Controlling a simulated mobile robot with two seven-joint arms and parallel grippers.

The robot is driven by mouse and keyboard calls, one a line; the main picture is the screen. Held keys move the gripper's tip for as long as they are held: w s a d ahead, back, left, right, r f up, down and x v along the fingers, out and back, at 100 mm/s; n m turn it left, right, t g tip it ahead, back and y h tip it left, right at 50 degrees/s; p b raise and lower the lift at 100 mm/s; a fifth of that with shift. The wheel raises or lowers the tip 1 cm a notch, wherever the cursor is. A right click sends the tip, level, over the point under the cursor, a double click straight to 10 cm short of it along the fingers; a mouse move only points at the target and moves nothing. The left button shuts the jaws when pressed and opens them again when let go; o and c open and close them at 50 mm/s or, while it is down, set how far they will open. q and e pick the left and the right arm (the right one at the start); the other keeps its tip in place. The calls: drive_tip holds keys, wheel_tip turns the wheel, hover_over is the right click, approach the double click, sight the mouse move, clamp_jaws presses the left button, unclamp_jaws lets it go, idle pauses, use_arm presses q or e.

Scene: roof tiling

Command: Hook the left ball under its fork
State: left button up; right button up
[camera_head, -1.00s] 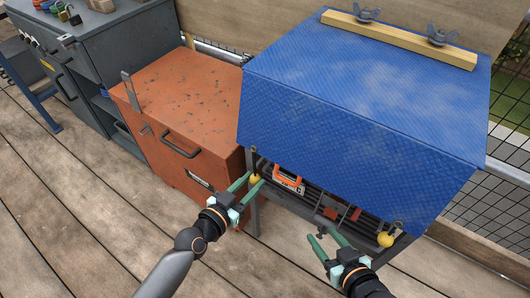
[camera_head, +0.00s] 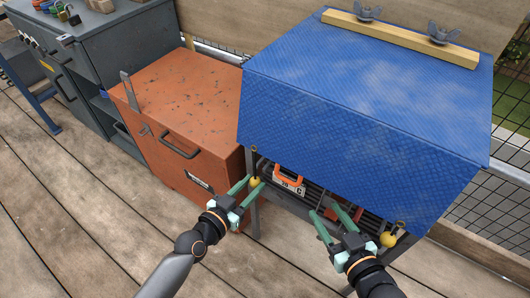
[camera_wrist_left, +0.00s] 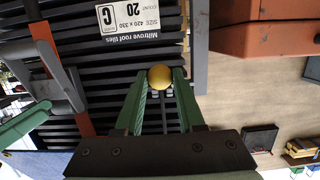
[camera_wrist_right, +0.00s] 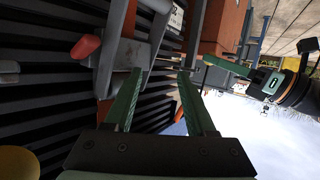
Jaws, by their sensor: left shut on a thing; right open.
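The left yellow ball (camera_head: 255,182) hangs at the lower left corner of the blue tarp (camera_head: 350,100). My left gripper (camera_head: 247,184) is shut on this ball; in the left wrist view the ball (camera_wrist_left: 160,77) sits between the green fingertips. The right yellow ball (camera_head: 388,239) hangs at the tarp's lower right corner and shows partly in the right wrist view (camera_wrist_right: 18,162). My right gripper (camera_head: 336,216) is open and empty in front of the frame under the tarp. I cannot make out the left ball's fork clearly.
Dark stacked roof tiles with a label (camera_wrist_left: 130,18) lie under the tarp. A clamp with a red tip (camera_wrist_right: 86,46) is near my right fingers. An orange cabinet (camera_head: 180,120) stands left of the tarp. A wooden batten (camera_head: 400,38) lies on top.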

use_arm(q)
drive_tip(key=shift+f, duration=0.55)
use_arm(e)
drive_tip(key=shift+w+r+t, duration=0.25)
drive_tip(key=shift+r+t, duration=0.15)
drive_tip(key=shift+r, duration=0.5)
drive_tip(key=shift+w+r+t, duration=0.25)
drive_tip(key=shift+r+t, duration=0.15)
drive_tip(key=shift+r, duration=0.45)
use_arm(q)
drive_tip(key=shift+s, duration=0.1)
use_arm(e)
drive_tip(key=shift+w+r, duration=0.1)
use_arm(q)
drive_tip(key=shift+r+b+x, duration=0.15)
drive_tip(key=shift+b+x, duration=0.2)
drive_tip(key=shift+x, duration=0.85)
drive_tip(key=shift+r+b+x, duration=0.15)
drive_tip(key=shift+b+x, duration=0.2)
drive_tip(key=shift+x, duration=0.85)
use_arm(e)
drive_tip(key=shift+f, duration=0.6)
use_arm(q)
drive_tip(key=shift+r, duration=0.1)
use_arm(e)
drive_tip(key=shift+r, duration=0.2)
